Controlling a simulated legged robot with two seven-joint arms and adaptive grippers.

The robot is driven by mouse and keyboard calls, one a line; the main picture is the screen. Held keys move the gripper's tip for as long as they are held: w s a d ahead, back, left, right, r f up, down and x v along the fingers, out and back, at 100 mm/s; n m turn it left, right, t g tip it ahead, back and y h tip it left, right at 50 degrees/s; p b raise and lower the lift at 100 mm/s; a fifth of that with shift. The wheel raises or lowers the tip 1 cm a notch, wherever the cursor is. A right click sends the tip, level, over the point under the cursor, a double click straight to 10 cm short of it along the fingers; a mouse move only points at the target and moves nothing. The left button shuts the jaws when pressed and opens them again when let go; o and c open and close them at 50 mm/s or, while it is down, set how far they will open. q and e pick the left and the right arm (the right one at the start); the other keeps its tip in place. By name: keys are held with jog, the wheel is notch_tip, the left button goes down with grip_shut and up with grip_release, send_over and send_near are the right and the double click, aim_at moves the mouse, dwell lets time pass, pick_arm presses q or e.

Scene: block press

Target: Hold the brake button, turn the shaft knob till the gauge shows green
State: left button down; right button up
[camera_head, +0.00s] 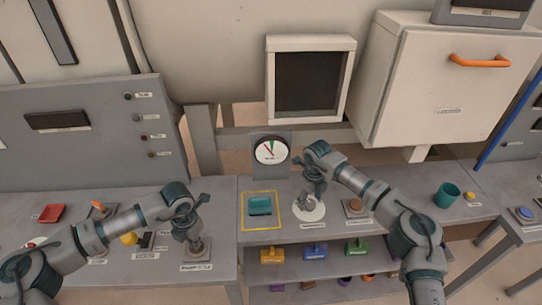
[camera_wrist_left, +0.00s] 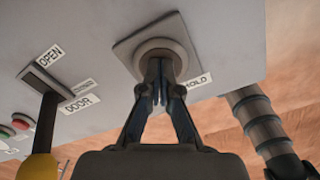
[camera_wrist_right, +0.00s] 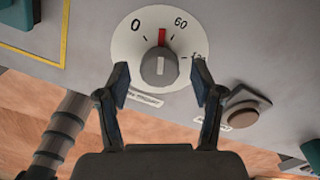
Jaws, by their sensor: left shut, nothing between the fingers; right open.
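My left gripper (camera_head: 190,237) is shut and empty. Its fingertips (camera_wrist_left: 158,72) are over the round button (camera_wrist_left: 160,52) beside a HOLD label and appear to touch it; how far it is pressed I cannot tell. My right gripper (camera_wrist_right: 160,84) is open, one finger on either side of the grey shaft knob (camera_wrist_right: 158,70), apart from it. The knob stands on a white dial (camera_wrist_right: 128,45) marked 0 and 60, with a red mark toward the top between them. The gauge (camera_head: 270,151) stands behind, its dark needle leaning to the upper left; a small green area shows near the top.
A teal block (camera_head: 260,205) lies in a yellow-outlined square left of the dial. A black lever with a yellow knob (camera_wrist_left: 38,167) stands beside the left gripper. A teal cup (camera_head: 446,195) stands further right.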

jog(key=c, duration=1.1)
jog(key=shift+o, duration=0.2)
jog(key=m, duration=0.5)
jog(key=o, duration=1.1)
jog(key=shift+c, duration=0.2)
jog(key=shift+r, duration=4)
